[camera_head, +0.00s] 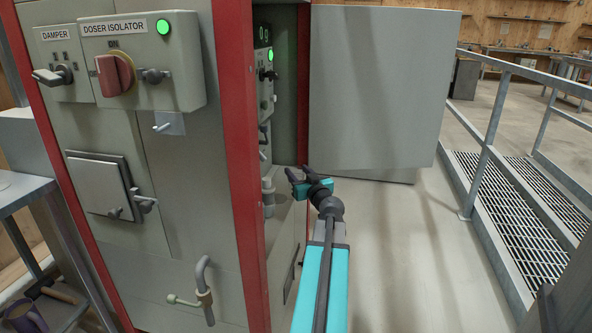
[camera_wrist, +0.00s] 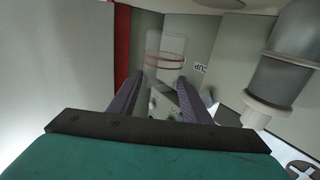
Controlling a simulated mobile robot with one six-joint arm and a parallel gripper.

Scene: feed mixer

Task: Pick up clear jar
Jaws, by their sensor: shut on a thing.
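The clear jar (camera_wrist: 165,62) shows faintly in the wrist view as a see-through shape with thin red rings. It lies between and just beyond the two fingertips of my gripper (camera_wrist: 161,82), which is shut on it. In the head view my gripper (camera_head: 298,174) is at the opening on the right side of the grey cabinet. The jar cannot be made out there.
A grey spout (camera_wrist: 285,75) hangs close at the right in the wrist view, near a label reading CUP (camera_wrist: 201,68). The cabinet's red edge post (camera_head: 240,150) stands left of my arm. An open grey door (camera_head: 380,90) is behind it. Railings (camera_head: 490,130) stand right; floor between is clear.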

